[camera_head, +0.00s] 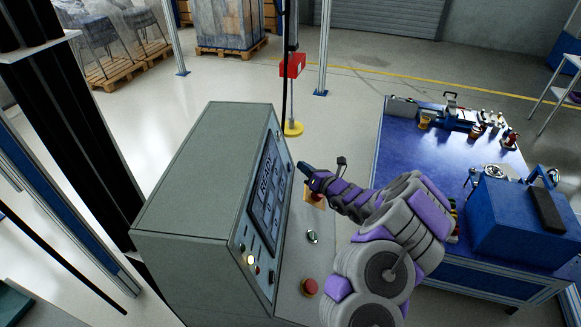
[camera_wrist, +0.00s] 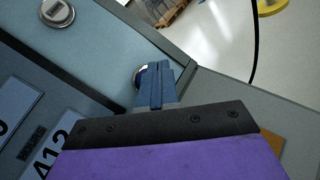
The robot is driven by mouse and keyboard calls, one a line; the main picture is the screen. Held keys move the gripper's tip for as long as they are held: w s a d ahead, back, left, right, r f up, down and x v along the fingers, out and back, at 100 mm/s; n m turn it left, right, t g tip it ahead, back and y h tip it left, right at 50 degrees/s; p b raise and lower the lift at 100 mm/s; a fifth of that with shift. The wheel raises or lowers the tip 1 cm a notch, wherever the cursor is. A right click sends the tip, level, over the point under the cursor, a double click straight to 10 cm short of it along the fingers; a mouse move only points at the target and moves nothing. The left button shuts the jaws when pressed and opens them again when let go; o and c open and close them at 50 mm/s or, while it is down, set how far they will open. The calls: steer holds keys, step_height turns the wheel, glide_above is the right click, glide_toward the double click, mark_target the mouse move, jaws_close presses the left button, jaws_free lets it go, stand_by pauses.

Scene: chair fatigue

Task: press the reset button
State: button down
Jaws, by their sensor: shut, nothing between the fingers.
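In the wrist view, a round metal-ringed button (camera_wrist: 57,12) with small lettering that I cannot read sits on the pale panel. A second metal-ringed button (camera_wrist: 140,74) is partly hidden behind my gripper (camera_wrist: 163,68). I cannot tell which is the reset button. My gripper's blue fingers are shut together and empty, with the tips over the second button; I cannot tell whether they touch it. In the head view, my gripper (camera_head: 303,167) is at the upper end of the grey control cabinet's (camera_head: 200,175) panel, beside its display (camera_head: 266,190).
A silver-rimmed button (camera_head: 312,236) and a red mushroom button (camera_head: 309,287) sit lower on the cabinet. A red button on a yellow plate (camera_head: 314,200) is partly hidden under my gripper. A blue workbench (camera_head: 400,150) with tools stands right. Open floor lies behind.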

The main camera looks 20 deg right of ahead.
steer(key=shift+s+d+r+p, duration=0.15)
steer(key=shift+s+d+p, duration=0.15)
steer(key=shift+d, duration=0.35)
steer(key=shift+s+d+r+p, duration=0.2)
steer(key=shift+s+d+p, duration=0.1)
steer(key=shift+d, duration=0.35)
steer(key=shift+s+d+r+p, duration=0.2)
steer(key=shift+d+p, duration=0.1)
steer(key=shift+d, duration=0.35)
